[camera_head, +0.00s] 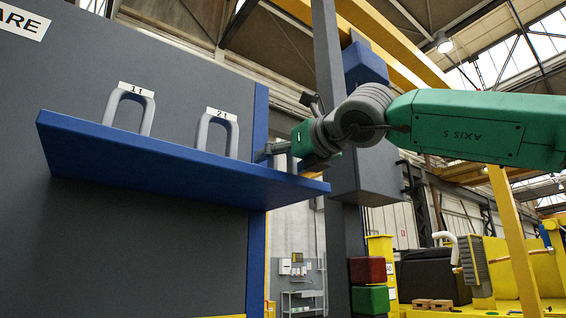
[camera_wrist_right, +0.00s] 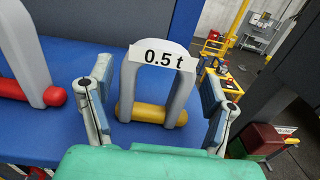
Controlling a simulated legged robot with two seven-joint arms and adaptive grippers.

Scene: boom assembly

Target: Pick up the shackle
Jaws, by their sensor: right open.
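In the right wrist view a grey shackle (camera_wrist_right: 181,82) with a yellow pin (camera_wrist_right: 152,112) stands upright on the blue shelf, labelled 0.5 t. My right gripper (camera_wrist_right: 157,78) is open, with one finger on each side of this shackle; whether they touch it I cannot tell. In the head view my right gripper (camera_head: 268,152) is at the right end of the blue shelf (camera_head: 170,158), where the arm largely hides the 0.5 t shackle. Two other grey shackles, labelled 1t (camera_head: 147,115) and 2t (camera_head: 233,136), stand to the left. My left gripper is not in view.
A shackle with a red pin (camera_wrist_right: 54,96) stands left of the gripper in the wrist view. A dark wall panel (camera_head: 130,240) backs the shelf. A grey column (camera_head: 330,90) rises beside the arm. Red (camera_head: 367,270) and green (camera_head: 370,299) boxes are stacked lower right.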

